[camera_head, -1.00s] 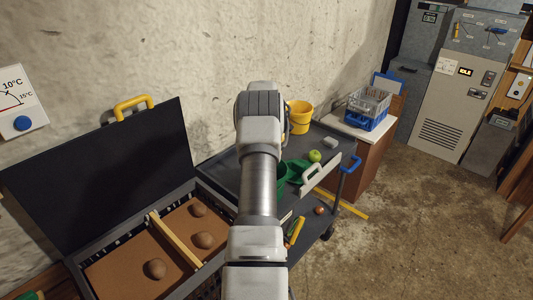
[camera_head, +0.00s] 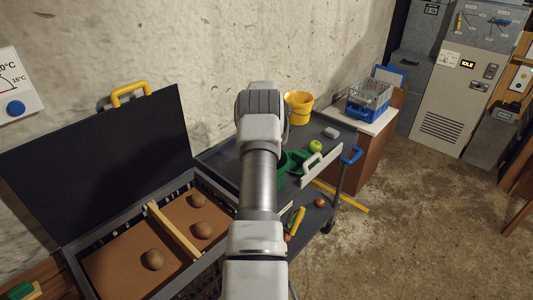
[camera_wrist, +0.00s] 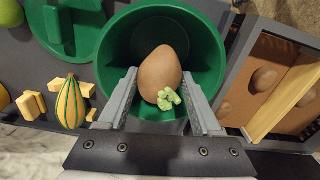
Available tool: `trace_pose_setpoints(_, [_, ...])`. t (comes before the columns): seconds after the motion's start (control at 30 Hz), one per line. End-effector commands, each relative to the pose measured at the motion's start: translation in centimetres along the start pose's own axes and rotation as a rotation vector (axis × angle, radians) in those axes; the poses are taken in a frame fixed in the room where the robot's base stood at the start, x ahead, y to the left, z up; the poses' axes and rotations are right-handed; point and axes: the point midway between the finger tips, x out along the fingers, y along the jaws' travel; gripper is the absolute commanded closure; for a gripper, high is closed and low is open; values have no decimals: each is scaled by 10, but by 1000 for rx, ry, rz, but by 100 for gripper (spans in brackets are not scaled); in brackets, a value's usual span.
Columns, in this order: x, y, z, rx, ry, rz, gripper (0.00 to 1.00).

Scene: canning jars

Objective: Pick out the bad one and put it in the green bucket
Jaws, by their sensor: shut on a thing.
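My gripper (camera_wrist: 160,88) is shut on a brown potato (camera_wrist: 160,62) with a pale green sprout cluster (camera_wrist: 168,99) on it. In the wrist view the potato is over the mouth of the green bucket (camera_wrist: 109,45); its exact height above the bottom I cannot tell. In the head view my arm hides the gripper, the held potato and part of the green bucket (camera_head: 281,173), which stands on the grey trolley. Several plain brown potatoes, such as one at the front (camera_head: 152,259), lie in the open crate (camera_head: 107,263) at left, split by a wooden divider (camera_head: 173,230).
A green lid (camera_wrist: 68,30), a striped gourd (camera_wrist: 71,105) and yellow pieces (camera_wrist: 32,105) lie beside the bucket. A green apple (camera_head: 316,146) and yellow bucket (camera_head: 299,106) are on the trolley (camera_head: 222,160). The crate's raised black lid (camera_head: 105,165) stands at left.

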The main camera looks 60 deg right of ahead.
Motion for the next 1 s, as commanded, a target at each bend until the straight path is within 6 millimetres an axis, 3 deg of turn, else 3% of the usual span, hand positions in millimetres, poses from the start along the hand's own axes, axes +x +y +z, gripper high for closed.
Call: trace_pose_setpoints(1.0, [53,0,0,0,0,0,56])
